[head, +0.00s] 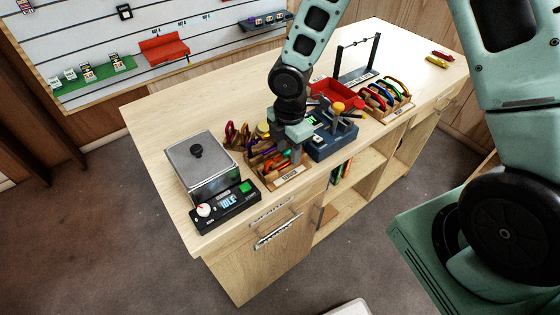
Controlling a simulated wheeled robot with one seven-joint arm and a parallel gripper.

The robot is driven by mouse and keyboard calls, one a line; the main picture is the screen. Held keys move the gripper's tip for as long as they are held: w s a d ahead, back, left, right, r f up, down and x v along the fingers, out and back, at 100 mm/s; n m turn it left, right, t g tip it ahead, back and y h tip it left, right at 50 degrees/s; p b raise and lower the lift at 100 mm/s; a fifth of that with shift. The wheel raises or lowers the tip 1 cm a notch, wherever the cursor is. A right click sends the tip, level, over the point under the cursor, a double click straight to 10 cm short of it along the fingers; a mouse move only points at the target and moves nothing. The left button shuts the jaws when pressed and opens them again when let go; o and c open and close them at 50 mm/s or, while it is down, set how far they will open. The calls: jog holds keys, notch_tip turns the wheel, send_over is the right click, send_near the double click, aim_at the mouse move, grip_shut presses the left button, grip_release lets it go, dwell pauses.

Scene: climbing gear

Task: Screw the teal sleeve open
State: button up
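My gripper (296,153) points down over the front of the workbench, at the wooden rack (290,180) of coloured carabiners. It is small in the head view, and I cannot tell whether its fingers are open or shut on something. The carabiners (266,160) in this rack show orange, purple and green parts. My gripper hides part of the rack. I cannot make out a teal sleeve on any carabiner. A second wooden rack (392,110) at the right holds several carabiners in red, green, yellow and other colours.
A grey lidded box (200,165) and a black control unit (225,207) stand left of my gripper. A dark blue station (333,140) with a yellow knob stands close on the right. Behind are a red tray (338,92) and a black bar stand (357,62). The bench's back left is clear.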

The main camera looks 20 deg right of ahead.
aim_at(286, 151)
jog(key=shift+s+d, duration=0.1)
jog(key=shift+s, duration=0.25)
jog(key=shift+f, duration=0.2)
jog(key=shift+f+b, duration=1.2)
jog(key=shift+f, duration=0.05)
jog(key=shift+w+a+p, duration=0.2)
jog(key=shift+w+p, duration=0.2)
jog(key=shift+w, duration=0.35)
jog(key=shift+a+r+p, duration=0.1)
jog(key=shift+r+p, duration=1.2)
jog(key=shift+r, duration=0.2)
jog(key=shift+s+d, duration=0.2)
jog(key=shift+s, duration=0.55)
